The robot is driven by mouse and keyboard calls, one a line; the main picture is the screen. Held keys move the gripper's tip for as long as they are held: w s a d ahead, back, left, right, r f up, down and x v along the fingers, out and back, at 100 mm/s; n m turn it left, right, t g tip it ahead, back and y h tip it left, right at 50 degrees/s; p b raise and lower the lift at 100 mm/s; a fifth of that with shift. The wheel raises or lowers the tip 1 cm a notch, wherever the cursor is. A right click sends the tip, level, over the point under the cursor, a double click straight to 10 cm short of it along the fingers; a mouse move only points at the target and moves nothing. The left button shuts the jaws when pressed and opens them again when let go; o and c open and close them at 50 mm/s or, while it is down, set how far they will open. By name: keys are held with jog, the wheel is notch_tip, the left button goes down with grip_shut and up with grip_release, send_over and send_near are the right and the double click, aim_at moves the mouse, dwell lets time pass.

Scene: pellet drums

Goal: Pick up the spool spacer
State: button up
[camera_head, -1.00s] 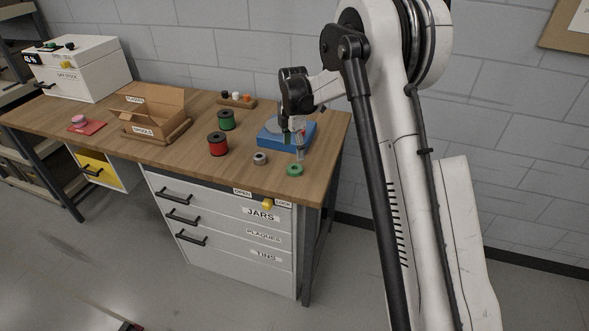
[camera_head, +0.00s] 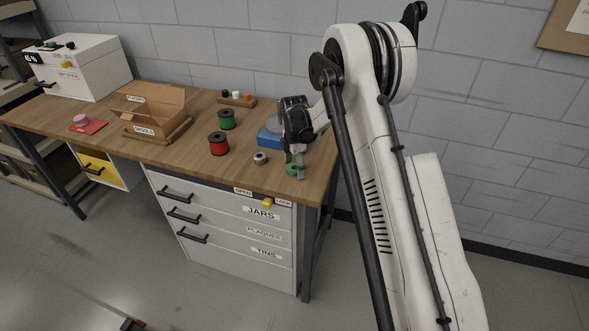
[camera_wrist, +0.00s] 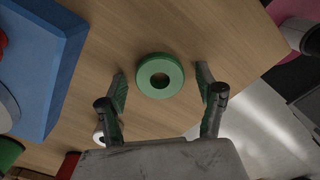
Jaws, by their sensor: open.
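A flat green ring with a round centre hole, which looks like the spool spacer (camera_wrist: 160,76), lies on the wooden table. In the wrist view it sits between my two fingertips, with a gap to each finger. In the head view the green ring (camera_head: 290,170) is near the table's front right edge, partly hidden behind a finger. My gripper (camera_head: 296,166) is open and empty, pointing down over the ring. I cannot tell the exact height of the fingertips above the table.
A blue box (camera_head: 268,133) stands close behind my gripper. A small grey ring (camera_head: 260,158), a red spool (camera_head: 218,143) and a green spool (camera_head: 226,119) stand to the left. An open cardboard box (camera_head: 150,105) is farther left. The table's edge is close by.

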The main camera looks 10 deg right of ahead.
jog(key=c, duration=1)
jog(key=shift+c, duration=0.2)
jog(key=shift+r, duration=0.15)
